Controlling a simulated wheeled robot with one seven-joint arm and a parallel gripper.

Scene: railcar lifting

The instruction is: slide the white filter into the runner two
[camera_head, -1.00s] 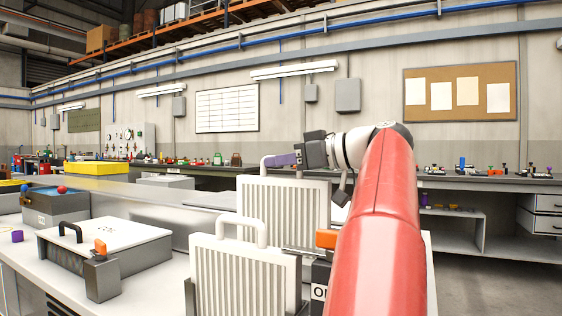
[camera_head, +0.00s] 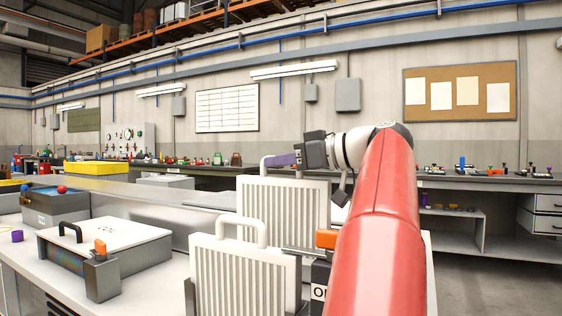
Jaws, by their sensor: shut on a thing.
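A white ribbed filter (camera_head: 283,210) stands upright behind another one in the middle of the picture. My gripper (camera_head: 284,160) reaches in from the right at its top and is shut on its looped handle (camera_head: 264,165). A second white ribbed filter (camera_head: 243,278) with a looped handle stands upright in front, between grey side pieces. A dark block with a partly hidden label starting with "O" (camera_head: 319,292) and an orange piece (camera_head: 326,239) on top is at its right. The held filter's lower edge is hidden behind the front filter, and I cannot make out a runner two.
A grey-white box with a black handle (camera_head: 105,240) and a grey post with an orange top (camera_head: 101,272) stand on the bench to the left. A grey bin (camera_head: 55,208) is further left. My red arm hides the bench on the right.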

